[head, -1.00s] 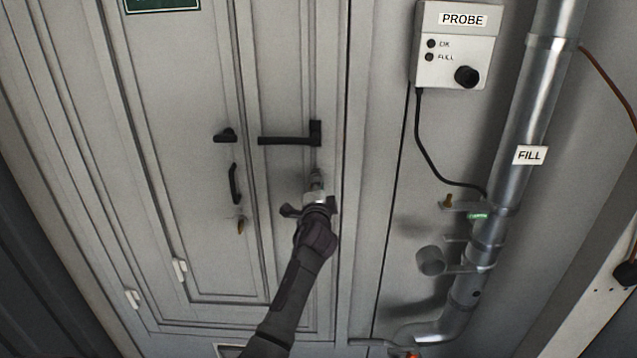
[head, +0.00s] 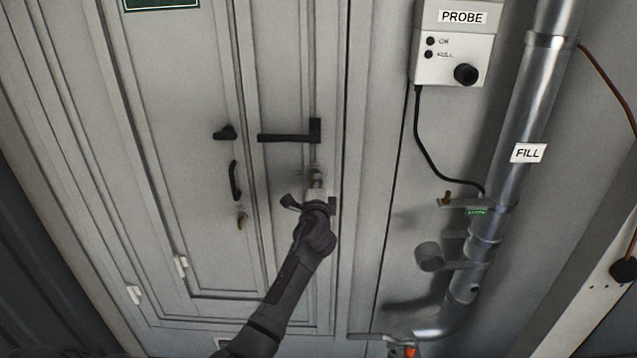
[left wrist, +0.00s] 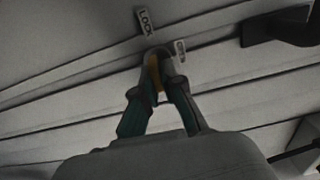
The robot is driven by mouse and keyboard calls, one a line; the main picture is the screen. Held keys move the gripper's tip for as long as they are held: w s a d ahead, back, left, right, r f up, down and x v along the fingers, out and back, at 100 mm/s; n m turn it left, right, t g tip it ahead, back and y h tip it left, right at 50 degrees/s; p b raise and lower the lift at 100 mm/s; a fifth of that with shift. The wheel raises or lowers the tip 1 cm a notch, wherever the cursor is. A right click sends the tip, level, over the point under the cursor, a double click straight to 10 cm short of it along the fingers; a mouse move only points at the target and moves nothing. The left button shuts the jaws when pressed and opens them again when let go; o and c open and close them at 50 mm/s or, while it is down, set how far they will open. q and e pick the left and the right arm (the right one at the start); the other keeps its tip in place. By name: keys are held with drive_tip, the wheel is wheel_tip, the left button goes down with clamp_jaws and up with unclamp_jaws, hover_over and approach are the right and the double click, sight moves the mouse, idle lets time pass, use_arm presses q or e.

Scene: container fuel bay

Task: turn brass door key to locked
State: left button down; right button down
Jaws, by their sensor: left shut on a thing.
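The brass door key (left wrist: 154,72) shows in the left wrist view as a small yellow-brown piece between the fingertips of my left gripper (left wrist: 156,84). The fingers are shut on it, against the grey door. A LOCK label (left wrist: 145,22) is on the door just beyond the fingertips, and a second small label (left wrist: 180,50), too blurred to read, is to its right. In the head view my left gripper (head: 316,184) is at the door below the black lever handle (head: 290,137) and hides most of the key. My right gripper is not in view.
On the left door leaf are a black knob (head: 225,132), a black pull handle (head: 234,181) and a small brass piece (head: 241,222). To the right are the PROBE box (head: 455,45) with its black cable and the FILL pipe (head: 532,110).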

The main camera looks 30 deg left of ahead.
use_arm(q)
drive_tip(key=c, duration=1.3)
unclamp_jaws()
drive_tip(key=shift+a+r, duration=0.3)
drive_tip(key=shift+a, duration=0.1)
drive_tip(key=shift+f, duration=0.15)
drive_tip(key=shift+s+d, duration=0.45)
drive_tip(key=shift+d, duration=0.05)
drive_tip(key=v, duration=1)
drive_tip(key=shift+s+d, duration=0.1)
drive_tip(key=shift+s, duration=0.3)
